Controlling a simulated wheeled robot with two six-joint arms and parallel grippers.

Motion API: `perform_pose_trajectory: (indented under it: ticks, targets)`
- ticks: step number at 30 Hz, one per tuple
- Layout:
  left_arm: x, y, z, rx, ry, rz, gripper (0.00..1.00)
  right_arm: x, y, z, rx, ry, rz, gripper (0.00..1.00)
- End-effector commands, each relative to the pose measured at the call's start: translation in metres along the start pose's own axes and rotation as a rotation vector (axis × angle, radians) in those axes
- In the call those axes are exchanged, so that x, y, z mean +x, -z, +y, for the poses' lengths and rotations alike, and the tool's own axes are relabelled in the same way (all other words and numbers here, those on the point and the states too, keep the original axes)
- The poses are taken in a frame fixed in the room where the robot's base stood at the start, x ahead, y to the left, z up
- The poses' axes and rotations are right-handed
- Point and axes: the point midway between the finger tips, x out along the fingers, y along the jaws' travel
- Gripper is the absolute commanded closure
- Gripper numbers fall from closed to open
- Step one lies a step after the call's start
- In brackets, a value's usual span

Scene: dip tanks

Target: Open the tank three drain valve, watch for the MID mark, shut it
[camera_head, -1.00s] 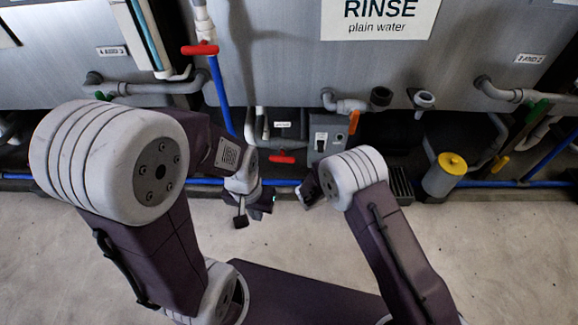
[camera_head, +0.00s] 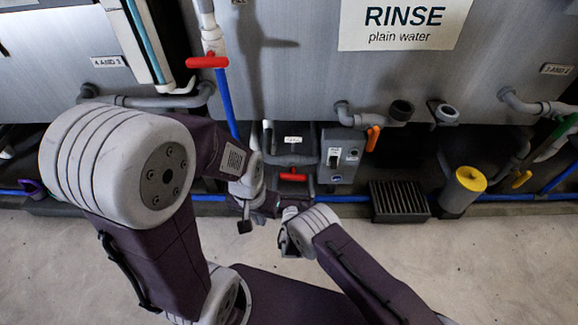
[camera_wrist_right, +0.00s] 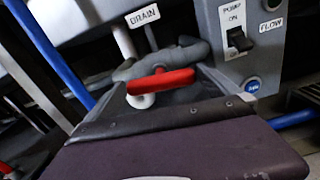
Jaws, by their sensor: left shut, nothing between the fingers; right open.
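The drain valve's red handle (camera_head: 293,177) lies crosswise under the tank marked RINSE (camera_head: 300,80). In the right wrist view the red handle (camera_wrist_right: 160,81) is close, below the DRAIN label (camera_wrist_right: 143,15). My right gripper (camera_wrist_right: 165,78) is open, with its grey fingers to either side of the handle; I cannot tell if they touch it. In the head view, my right gripper is partly hidden by its wrist. My left gripper (camera_head: 244,226) is shut and empty, lower and left of the valve. No MID mark is readable in these views.
A second red handle (camera_head: 207,62) sits on a blue pipe at upper left. A switch box (camera_head: 342,155) stands right of the drain valve. A dark grate (camera_head: 398,201) and a yellow-topped canister (camera_head: 462,190) are farther right. The front floor is bare.

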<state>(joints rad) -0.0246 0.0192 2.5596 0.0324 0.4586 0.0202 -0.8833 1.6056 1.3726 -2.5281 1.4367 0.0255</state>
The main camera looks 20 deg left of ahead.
Motion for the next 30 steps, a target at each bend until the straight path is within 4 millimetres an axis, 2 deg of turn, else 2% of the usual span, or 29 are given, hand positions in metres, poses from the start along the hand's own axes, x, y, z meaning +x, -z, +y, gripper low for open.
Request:
perform_pose_trajectory:
  ticks: [11,16,17,24,30]
  targets:
    - [-0.0018,-0.0001,0.0001,0.000,0.000,-0.001,1.00,0.0002,-0.0003,-0.0042,0.001,-0.005,0.000,0.00]
    - [-0.0018,-0.0001,0.0001,0.000,0.000,-0.001,1.00,0.0003,-0.0003,-0.0042,0.001,-0.004,0.000,0.44]
    - [-0.0018,-0.0001,0.0001,0.000,0.000,-0.001,1.00,0.0003,-0.0003,-0.0042,0.001,-0.004,0.000,0.50]
    - [-0.0042,0.0002,0.0001,0.000,0.000,0.000,1.00,0.0003,-0.0007,-0.0042,-0.127,-0.004,0.001,0.50]
    - [-0.0039,0.0002,0.0001,0.000,0.000,0.000,1.00,0.0003,-0.0003,-0.0042,-0.138,-0.004,0.000,0.50]
